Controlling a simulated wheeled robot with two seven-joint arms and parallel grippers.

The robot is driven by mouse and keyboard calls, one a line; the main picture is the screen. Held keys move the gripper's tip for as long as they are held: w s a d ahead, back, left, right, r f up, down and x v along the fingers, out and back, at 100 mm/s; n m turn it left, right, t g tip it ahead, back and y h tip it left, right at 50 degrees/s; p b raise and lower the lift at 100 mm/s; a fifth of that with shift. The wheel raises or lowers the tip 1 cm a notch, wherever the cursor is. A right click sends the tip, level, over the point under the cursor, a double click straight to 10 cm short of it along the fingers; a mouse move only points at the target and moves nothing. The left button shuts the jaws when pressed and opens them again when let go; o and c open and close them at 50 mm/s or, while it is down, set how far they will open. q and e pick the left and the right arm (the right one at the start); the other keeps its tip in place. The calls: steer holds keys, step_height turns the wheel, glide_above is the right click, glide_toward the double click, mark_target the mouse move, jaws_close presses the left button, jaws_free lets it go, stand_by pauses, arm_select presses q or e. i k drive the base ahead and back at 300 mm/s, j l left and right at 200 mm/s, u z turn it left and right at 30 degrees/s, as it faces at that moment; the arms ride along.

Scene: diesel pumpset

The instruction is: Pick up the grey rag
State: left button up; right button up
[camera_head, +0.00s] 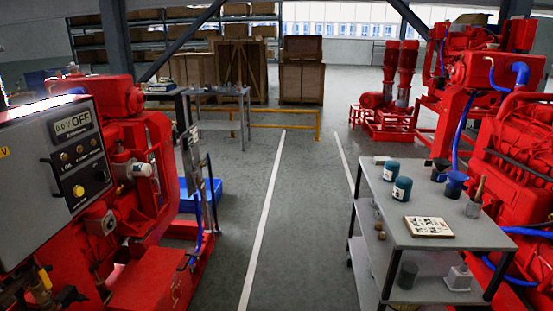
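I cannot make out a grey rag for certain. A small pale grey-white item (382,160) lies at the back left corner of the grey cart top (400,228); it is too small to tell whether it is cloth. A light grey object (458,278) sits on the cart's lower shelf, and its shape looks more like a small container than a cloth. Neither of my grippers shows in this view.
The cart holds two teal cans (402,189), a blue cup (455,184), a jar with a brush (474,207) and a picture board (428,227). Red machines stand left (150,215) and right (515,150). The grey floor aisle (305,220) between is clear.

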mark_target(378, 160)
steer(key=i+z, duration=0.2)
steer(key=i, duration=0.8)
steer(key=i+j+z, duration=0.15)
steer(key=i, duration=2.8)
steer(key=i+z, duration=0.3)
steer(key=i, duration=0.15)
steer(key=i+j+z, duration=0.3)
steer(key=i, duration=0.15)
steer(key=i+z, duration=0.25)
steer(key=z, duration=0.2)
steer(key=i+z, duration=0.2)
steer(key=z, duration=0.25)
steer(key=i+j+z, duration=0.2)
steer(key=z, duration=0.25)
steer(key=i+j+z, duration=0.15)
steer(key=z, duration=0.25)
steer(key=i+j+z, duration=0.25)
steer(key=z, duration=0.2)
steer(key=k+j, duration=0.05)
steer(key=j, duration=0.05)
